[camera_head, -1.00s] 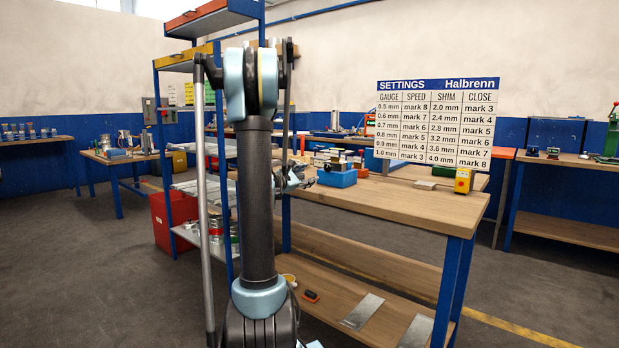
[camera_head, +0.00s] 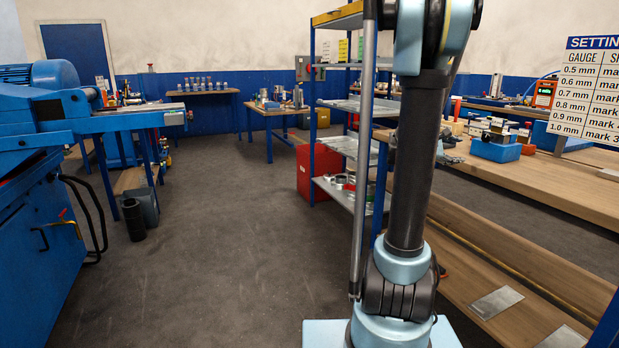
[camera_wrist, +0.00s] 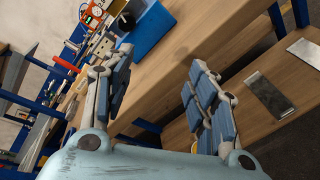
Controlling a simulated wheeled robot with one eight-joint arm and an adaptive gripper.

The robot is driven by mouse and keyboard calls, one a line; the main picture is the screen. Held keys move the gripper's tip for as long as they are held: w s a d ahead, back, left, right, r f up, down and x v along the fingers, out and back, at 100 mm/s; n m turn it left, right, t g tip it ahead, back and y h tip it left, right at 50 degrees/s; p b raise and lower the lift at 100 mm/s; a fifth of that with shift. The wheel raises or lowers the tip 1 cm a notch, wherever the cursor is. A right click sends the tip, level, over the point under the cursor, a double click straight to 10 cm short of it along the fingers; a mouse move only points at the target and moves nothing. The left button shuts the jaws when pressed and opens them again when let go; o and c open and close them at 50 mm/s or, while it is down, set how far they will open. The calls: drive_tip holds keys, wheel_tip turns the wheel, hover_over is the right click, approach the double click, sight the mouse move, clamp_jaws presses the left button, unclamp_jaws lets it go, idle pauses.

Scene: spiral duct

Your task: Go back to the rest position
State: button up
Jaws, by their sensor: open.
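My gripper (camera_wrist: 158,88) is open and empty in the wrist view, its two blue-padded fingers spread wide apart. Behind the fingers lie the wooden bench top and the lower shelf. The workbench (camera_head: 540,187) stands to the right of the arm.
A blue machine (camera_head: 40,215) stands at the left. A shelf rack (camera_head: 345,195) with a red box (camera_head: 312,172) stands just behind my arm. Metal plates (camera_head: 497,302) lie on the bench's lower shelf. A settings board (camera_head: 590,95) is cut off at right. The floor between machine and rack is clear.

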drive_tip(key=s+a+f+m+g+y, duration=0.1)
drive_tip(key=s+a+f+m+y, duration=0.2)
drive_tip(key=s+a+f, duration=0.3)
drive_tip(key=s+a+f+m+g+y, duration=0.1)
drive_tip(key=s+a+f+m+y, duration=0.3)
drive_tip(key=s+a, duration=1.1)
drive_tip(key=s+a+f+m+g+y, duration=0.1)
drive_tip(key=s+a+f+m+y, duration=0.2)
drive_tip(key=s+a+f+y, duration=0.4)
drive_tip(key=s+a+f, duration=0.3)
drive_tip(key=a, duration=0.3)
drive_tip(key=shift+s+a+f+g, duration=0.15)
drive_tip(key=shift+s+f+g, duration=0.05)
drive_tip(key=shift+s+g, duration=0.1)
